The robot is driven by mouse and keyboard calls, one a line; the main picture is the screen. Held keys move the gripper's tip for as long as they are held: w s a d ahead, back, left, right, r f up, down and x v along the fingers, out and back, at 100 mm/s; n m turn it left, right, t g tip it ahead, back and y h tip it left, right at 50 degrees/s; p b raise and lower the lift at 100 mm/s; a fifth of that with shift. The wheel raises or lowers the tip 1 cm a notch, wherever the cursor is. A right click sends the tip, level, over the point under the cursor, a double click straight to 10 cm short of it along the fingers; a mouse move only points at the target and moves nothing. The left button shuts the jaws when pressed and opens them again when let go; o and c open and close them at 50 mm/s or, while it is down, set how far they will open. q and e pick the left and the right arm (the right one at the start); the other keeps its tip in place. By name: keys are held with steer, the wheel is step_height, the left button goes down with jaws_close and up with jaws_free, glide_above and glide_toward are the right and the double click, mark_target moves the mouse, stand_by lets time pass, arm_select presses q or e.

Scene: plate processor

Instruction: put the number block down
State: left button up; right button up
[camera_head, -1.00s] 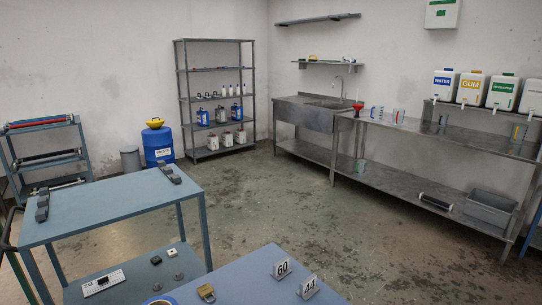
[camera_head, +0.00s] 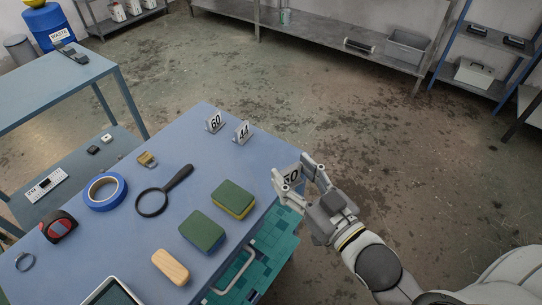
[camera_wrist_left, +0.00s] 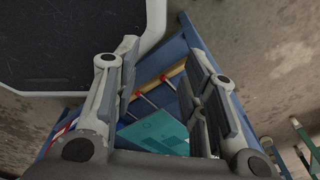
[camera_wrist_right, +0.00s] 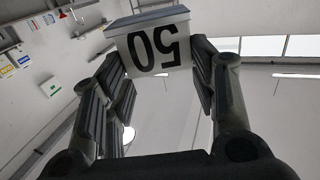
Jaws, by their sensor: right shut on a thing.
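The white number block marked 50 (camera_head: 290,177) is between the fingers of my right gripper (camera_head: 293,169), at the right edge of the blue table in the head view. Two similar blocks stand upright at the table's far end, 60 (camera_head: 214,123) and 44 (camera_head: 241,132). My left gripper (camera_wrist_left: 160,65) is open and empty in the left wrist view; it is outside the head view.
Bare tabletop lies between the 44 block and the sponges. A teal surface (camera_head: 262,255) lies below the table edge.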

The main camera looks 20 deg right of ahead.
steer(key=w+n+y, duration=0.1)
steer(key=w+a+r+n+g+y, duration=0.1)
steer(key=y, duration=0.1)
steer(key=shift+r, duration=0.15)
steer(key=shift+w+r+n+g+y, duration=0.4)
steer(key=shift+w+n+g+y, duration=0.25)
steer(key=shift+y, duration=0.25)
steer(key=shift+s, duration=0.1)
steer(key=shift+d, duration=0.1)
